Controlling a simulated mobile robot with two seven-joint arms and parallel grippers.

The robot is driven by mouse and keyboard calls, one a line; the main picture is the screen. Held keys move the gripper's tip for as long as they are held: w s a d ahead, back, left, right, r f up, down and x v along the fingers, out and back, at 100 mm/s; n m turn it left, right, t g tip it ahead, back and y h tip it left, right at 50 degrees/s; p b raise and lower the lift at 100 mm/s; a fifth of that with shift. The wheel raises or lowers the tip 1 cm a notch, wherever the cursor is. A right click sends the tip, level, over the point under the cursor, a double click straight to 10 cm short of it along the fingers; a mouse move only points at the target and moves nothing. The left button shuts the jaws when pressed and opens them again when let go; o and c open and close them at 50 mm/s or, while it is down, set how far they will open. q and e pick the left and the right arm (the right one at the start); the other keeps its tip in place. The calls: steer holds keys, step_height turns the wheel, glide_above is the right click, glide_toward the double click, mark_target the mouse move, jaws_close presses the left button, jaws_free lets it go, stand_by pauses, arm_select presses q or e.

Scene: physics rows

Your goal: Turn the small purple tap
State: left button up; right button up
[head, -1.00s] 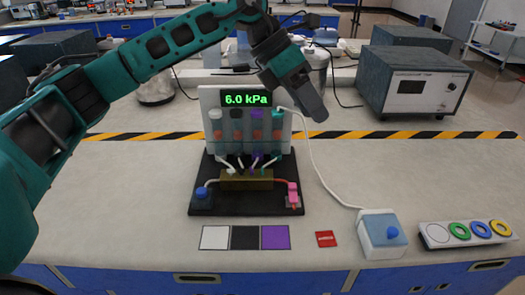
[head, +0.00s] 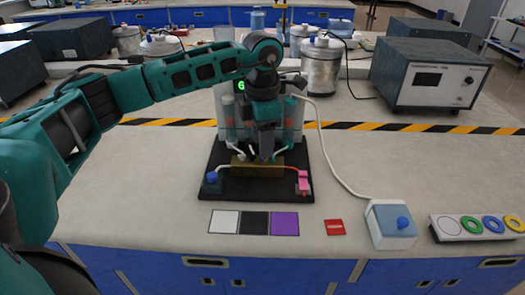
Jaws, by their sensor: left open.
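The small purple tap cannot be made out; my left gripper covers that part of the brass manifold block (head: 240,168). The manifold sits on a black base (head: 225,193) in front of a white panel with coloured tubes. White tap levers (head: 240,153) show left of the gripper. My left gripper (head: 266,155) points down over the middle-right of the manifold, open, its fingertips close to the block. Whether it touches a tap cannot be told. My right gripper is not in view.
A pink clamp (head: 304,180) and a blue knob (head: 212,178) flank the manifold. White, black and purple squares (head: 285,223), a red tag (head: 335,227), a blue-button box (head: 391,228) and a ring holder (head: 475,228) lie in front. The bench at left is clear.

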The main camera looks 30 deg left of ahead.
arm_select(q)
steer(key=shift+f, duration=1.6)
jaws_close()
